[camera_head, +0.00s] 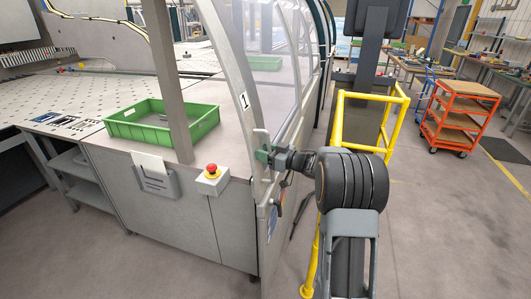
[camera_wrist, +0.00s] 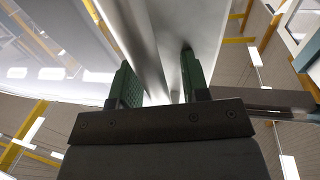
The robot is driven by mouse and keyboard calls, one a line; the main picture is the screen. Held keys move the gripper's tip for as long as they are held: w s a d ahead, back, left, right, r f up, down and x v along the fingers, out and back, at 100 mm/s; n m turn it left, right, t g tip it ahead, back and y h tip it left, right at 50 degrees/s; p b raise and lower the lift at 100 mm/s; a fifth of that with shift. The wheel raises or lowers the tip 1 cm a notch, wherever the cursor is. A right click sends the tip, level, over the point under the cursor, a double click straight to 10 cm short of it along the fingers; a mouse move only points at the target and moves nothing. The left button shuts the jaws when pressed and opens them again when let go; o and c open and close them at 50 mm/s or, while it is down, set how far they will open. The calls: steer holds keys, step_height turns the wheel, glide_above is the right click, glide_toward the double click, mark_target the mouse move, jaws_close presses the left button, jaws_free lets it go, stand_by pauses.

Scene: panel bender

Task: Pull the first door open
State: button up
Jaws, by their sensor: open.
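The first door (camera_head: 246,62) is a curved grey frame with a clear pane, marked "1", at the centre of the head view. It stands beside the machine's grey cabinet. My gripper (camera_head: 264,154) is at the door frame's lower part, below the number. In the wrist view my gripper (camera_wrist: 156,62) is open, with one green finger on each side of a grey upright bar (camera_wrist: 158,45) of the door. A gap shows beside the right finger. Whether the left finger touches the bar is unclear. The door's handle cannot be made out apart from this bar.
A red emergency button (camera_head: 211,170) sits on the cabinet left of the door. A green crate (camera_head: 160,128) rests on the machine table. A yellow railing (camera_head: 396,112) stands close behind my arm. An orange cart (camera_head: 457,115) is at right. Floor at lower right is clear.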

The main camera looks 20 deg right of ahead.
steer(key=shift+s+d, duration=0.1)
steer(key=b+v, duration=0.3)
steer(key=v, duration=1)
steer(key=shift+s+d, duration=0.2)
